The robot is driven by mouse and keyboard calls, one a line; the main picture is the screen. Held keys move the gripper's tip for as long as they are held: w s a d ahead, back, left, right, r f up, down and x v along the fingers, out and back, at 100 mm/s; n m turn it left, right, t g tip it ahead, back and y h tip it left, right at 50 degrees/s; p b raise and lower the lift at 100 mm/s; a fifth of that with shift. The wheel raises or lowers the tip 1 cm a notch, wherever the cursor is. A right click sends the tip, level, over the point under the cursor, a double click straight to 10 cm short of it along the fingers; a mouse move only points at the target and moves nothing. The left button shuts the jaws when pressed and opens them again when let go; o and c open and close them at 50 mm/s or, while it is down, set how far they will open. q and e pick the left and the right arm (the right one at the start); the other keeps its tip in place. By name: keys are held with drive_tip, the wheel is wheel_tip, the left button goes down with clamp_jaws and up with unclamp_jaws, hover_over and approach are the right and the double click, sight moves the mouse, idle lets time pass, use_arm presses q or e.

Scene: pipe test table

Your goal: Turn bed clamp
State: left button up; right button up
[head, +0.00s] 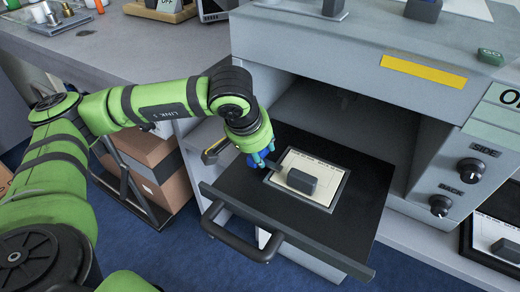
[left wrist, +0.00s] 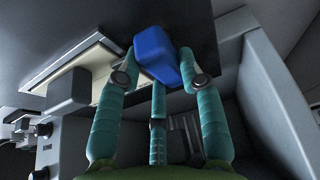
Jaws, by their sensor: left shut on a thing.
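My left gripper (head: 258,156) reaches down over the left side of the dark pulled-out tray (head: 330,236). In the left wrist view, its teal fingers (left wrist: 158,78) are closed around a blue block (left wrist: 152,48), which looks like the bed clamp. The fingers partly hide the block, and in the head view the hand covers most of it. A pale framed plate (head: 325,172) lies on the tray just right of the hand, with a dark grey block (head: 301,181) on it. My right gripper is not in view.
The grey machine housing (head: 310,45) rises behind the tray, with SIDE (head: 471,168) and BACK (head: 441,205) knobs at its right. A black handle (head: 240,238) sticks out from the tray's front. Cardboard boxes (head: 150,160) stand below the left table.

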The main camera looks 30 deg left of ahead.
use_arm(q)
drive_tip(key=o, duration=1.2)
drive_tip(key=shift+c, duration=0.2)
drive_tip(key=v, duration=1.2)
